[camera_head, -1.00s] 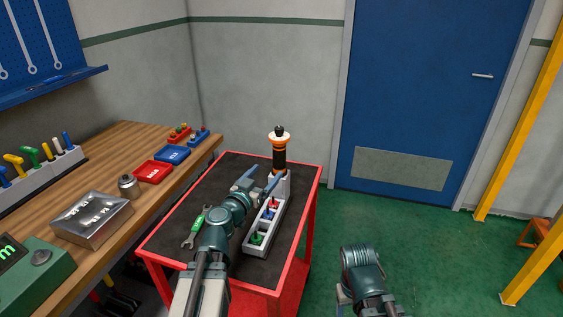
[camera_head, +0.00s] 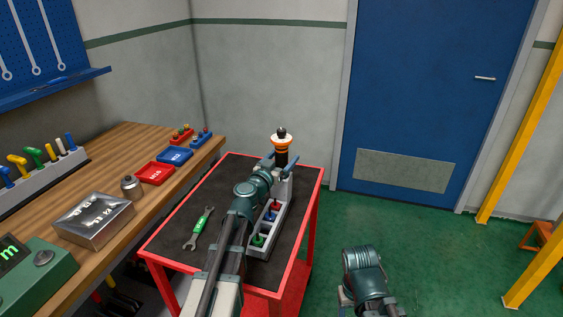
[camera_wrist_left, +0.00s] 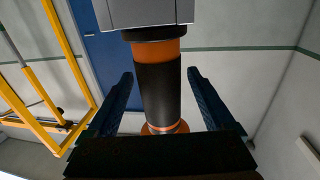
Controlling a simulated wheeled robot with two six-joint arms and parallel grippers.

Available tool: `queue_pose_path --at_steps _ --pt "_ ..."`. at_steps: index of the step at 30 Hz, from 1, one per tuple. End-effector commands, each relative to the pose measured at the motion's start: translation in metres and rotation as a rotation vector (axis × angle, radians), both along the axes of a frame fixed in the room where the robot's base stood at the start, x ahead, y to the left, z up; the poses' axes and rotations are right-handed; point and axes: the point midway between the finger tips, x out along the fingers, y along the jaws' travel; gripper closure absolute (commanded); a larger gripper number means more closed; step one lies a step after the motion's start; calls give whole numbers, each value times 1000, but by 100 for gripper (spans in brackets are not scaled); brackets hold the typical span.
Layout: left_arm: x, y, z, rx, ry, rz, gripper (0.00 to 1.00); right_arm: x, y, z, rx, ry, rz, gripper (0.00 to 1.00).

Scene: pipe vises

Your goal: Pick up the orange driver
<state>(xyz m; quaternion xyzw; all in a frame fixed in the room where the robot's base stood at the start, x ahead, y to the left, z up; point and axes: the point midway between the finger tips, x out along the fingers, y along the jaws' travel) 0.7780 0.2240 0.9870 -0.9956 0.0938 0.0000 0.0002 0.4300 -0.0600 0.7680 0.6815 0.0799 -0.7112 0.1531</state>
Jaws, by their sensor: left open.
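The orange driver (camera_head: 282,145), with a black grip, orange bands and a pale collar, stands upright at the far end of a grey rack (camera_head: 283,189) on the red cart. In the left wrist view the driver (camera_wrist_left: 159,92) appears between my two fingers, its black grip with orange bands at both ends. My left gripper (camera_head: 280,161) is open, one finger on each side of the driver, with gaps visible on both sides. My left gripper (camera_wrist_left: 160,80) hides part of the driver's lower portion in the head view. My right arm shows at the bottom; its jaws cannot be made out.
The rack also holds red, blue and green-based pieces. A green-handled wrench (camera_head: 199,228) lies on the cart's dark mat (camera_head: 180,240). A wooden bench (camera_head: 110,150) with red and blue trays stands left.

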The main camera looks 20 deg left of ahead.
Motion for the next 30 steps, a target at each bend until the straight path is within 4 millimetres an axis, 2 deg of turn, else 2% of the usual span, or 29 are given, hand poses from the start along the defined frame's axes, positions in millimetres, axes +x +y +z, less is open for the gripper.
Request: queue_pose_path --at_steps 1,4,11,25,26,30 --pt "12 -1 0 0 0 -1 13 0 0 0 0 0 0 34" --pt "23 -3 0 0 0 0 13 0 0 0 0 0 0 34" --pt "23 -4 0 0 0 1 13 0 0 0 0 0 0 34" --pt "22 -4 0 0 0 0 96 0 0 0 0 0 0 34" --pt "22 -4 0 0 0 0 100 0 0 0 0 0 0 34" --pt "22 -4 0 0 0 0 100 0 0 0 0 0 0 34"
